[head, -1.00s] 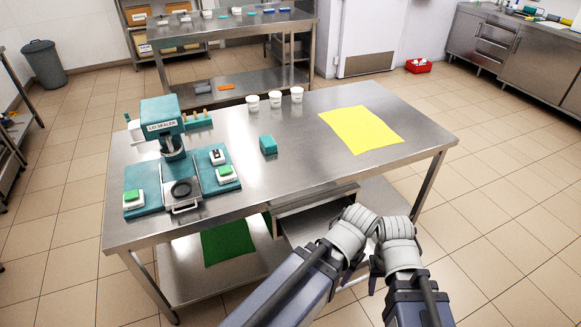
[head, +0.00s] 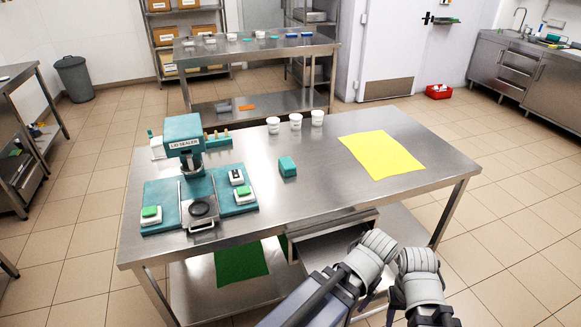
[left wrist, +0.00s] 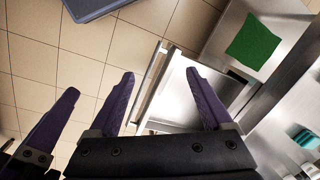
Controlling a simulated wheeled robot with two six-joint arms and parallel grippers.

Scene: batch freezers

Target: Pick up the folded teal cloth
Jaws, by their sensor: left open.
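The folded teal cloth (head: 287,166) looks like a small teal block lying on the steel table (head: 330,185), right of the lid sealer. In the left wrist view a teal thing at the right edge (left wrist: 304,138) appears to be the same cloth. My left gripper (left wrist: 160,72) is open and empty, its two dark fingers apart over the drawer area, away from the cloth. In the head view both my arms are at the table's front right, and their fingers are mostly hidden. A dark finger at the left of the wrist view seems to be my right gripper's (left wrist: 50,125).
The lid sealer (head: 184,135) with its teal base and green buttons stands left of the cloth. White cups (head: 296,121) stand behind it, and a yellow sheet (head: 381,155) lies to the right. An open drawer (head: 330,240) juts out in front. A green mat (head: 241,262) lies on the lower shelf.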

